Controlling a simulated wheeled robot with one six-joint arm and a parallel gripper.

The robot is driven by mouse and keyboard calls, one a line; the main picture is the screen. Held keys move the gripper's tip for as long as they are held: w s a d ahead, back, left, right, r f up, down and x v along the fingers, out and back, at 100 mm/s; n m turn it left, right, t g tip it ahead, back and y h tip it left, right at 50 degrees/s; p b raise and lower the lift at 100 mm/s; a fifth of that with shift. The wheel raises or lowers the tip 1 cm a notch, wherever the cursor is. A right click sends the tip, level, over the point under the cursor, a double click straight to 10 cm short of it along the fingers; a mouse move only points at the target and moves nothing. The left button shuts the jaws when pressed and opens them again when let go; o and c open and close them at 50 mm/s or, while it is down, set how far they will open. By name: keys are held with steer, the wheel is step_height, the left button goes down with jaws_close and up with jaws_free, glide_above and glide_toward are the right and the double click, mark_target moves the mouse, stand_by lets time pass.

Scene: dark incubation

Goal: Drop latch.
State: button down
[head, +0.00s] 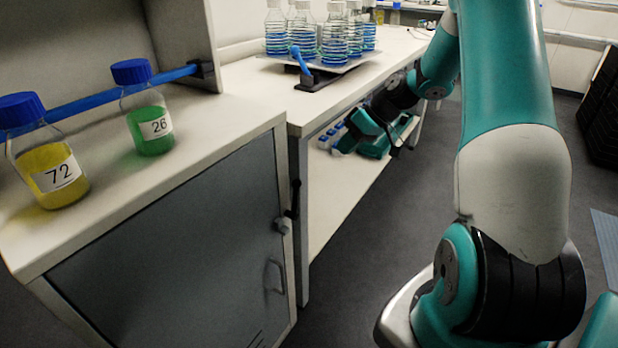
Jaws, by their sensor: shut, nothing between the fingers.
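A short blue lever (300,60) stands tilted up from a black base (318,80) at the bench's front edge. A black latch-like handle (294,198) and a grey knob (283,226) are at the right edge of the grey cabinet door (180,255). I cannot tell for sure which part is the task's latch.
A yellow bottle (50,168) and a green bottle (149,122) stand on the cabinet top, before a long blue bar (100,96). Several blue-banded flasks (306,36) stand on a tray (340,66) behind the lever. The floor (365,235) between bench and my base is clear.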

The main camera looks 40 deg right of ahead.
steer(key=w+a+f, duration=0.3)
steer(key=a+f, duration=0.4)
steer(key=a, duration=0.2)
steer(key=shift+w+f, duration=0.15)
steer(key=shift+w, duration=0.15)
steer(key=shift+d, duration=0.1)
